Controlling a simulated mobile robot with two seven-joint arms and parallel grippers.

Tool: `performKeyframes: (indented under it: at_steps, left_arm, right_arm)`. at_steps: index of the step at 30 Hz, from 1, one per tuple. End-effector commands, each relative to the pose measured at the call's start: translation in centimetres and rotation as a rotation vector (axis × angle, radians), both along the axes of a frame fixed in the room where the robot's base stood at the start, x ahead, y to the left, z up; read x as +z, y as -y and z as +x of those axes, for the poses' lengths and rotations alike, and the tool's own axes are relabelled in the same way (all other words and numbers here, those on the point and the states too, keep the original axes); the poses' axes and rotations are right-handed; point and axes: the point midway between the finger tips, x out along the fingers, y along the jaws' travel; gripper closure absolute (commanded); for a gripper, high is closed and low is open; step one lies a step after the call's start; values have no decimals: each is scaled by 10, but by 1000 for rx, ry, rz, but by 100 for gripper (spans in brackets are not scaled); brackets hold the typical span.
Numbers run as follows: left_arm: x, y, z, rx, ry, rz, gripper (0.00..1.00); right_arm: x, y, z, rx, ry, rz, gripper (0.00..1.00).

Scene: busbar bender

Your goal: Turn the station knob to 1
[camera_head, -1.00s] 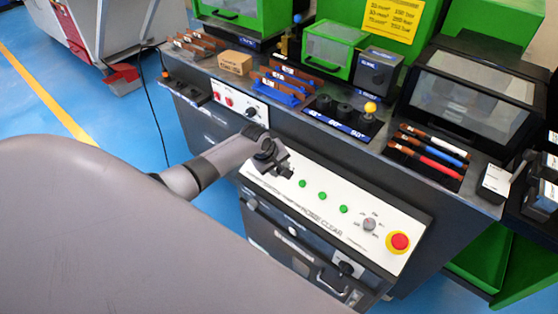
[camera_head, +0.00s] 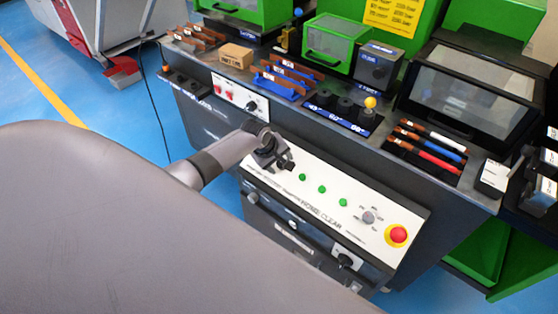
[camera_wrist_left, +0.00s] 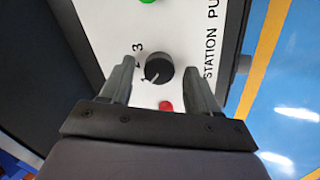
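The station knob (camera_wrist_left: 158,70) is a round black dial with a white pointer mark on the white panel, in the left wrist view. Its pointer leans to the lower left of that picture. My left gripper (camera_wrist_left: 160,82) is open, with one finger on each side of the knob. I cannot tell whether the fingers touch it. In the head view my left gripper (camera_head: 280,162) is over the left end of the control panel and hides the knob. My right gripper is not in view.
The sloped control panel (camera_head: 325,217) has green buttons (camera_head: 322,189), another selector knob (camera_head: 368,217) and a red emergency stop (camera_head: 398,235). A red light (camera_wrist_left: 165,105) lies close to the station knob. Coloured-handled tools (camera_head: 432,146) and a yellow-topped lever (camera_head: 370,103) stand on the bench behind.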

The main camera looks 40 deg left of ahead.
Motion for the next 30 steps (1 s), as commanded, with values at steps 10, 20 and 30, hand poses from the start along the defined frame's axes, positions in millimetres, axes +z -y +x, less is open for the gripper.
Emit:
performKeyframes:
  at_steps: [10, 20, 30]
  left_arm:
    - [15, -1, -5, -3, 2, 1, 39]
    - [50, -3, -23, -1, 1, 1, 39]
    - [65, -5, -31, 0, 0, 1, 39]
  right_arm:
    - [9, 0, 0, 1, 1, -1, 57]
    - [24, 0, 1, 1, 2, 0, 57]
    - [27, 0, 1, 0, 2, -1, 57]
